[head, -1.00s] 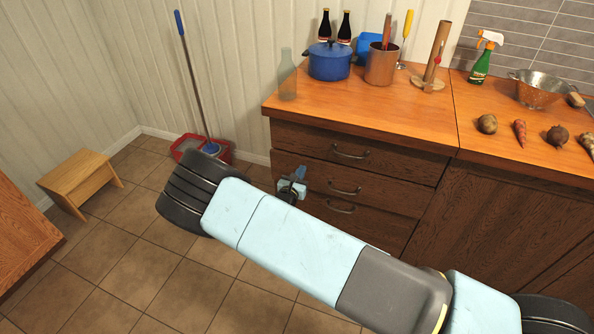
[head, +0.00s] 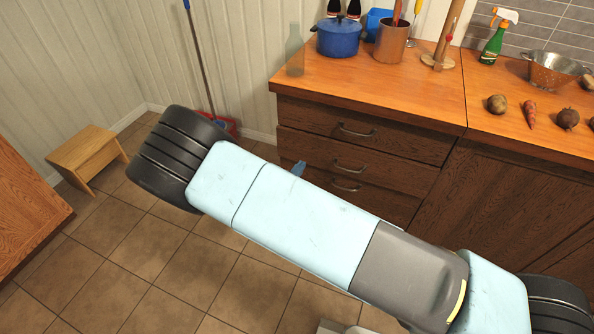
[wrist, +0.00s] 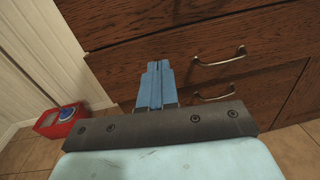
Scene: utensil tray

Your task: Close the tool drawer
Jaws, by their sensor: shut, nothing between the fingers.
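The wooden drawer unit stands under the counter, with a top drawer (head: 300,113), a middle drawer (head: 395,173) and a lower drawer below. Each has a metal handle; the middle handle (head: 350,168) shows just above my arm. No drawer interior shows, and I cannot tell whether one front stands out slightly. My gripper (wrist: 158,66) is shut and empty, its blue fingers pointing at the drawer fronts, left of two handles (wrist: 220,58). Contact is unclear. In the head view only a blue tip (head: 299,168) shows; my arm hides the rest and part of the lower drawer.
The counter (head: 400,93) holds a blue pot (head: 337,38), a copper container (head: 391,42), a spray bottle, a colander and vegetables. A red bucket (wrist: 62,122) stands by the wall. A wooden stool (head: 88,155) is at left. Tiled floor between is clear.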

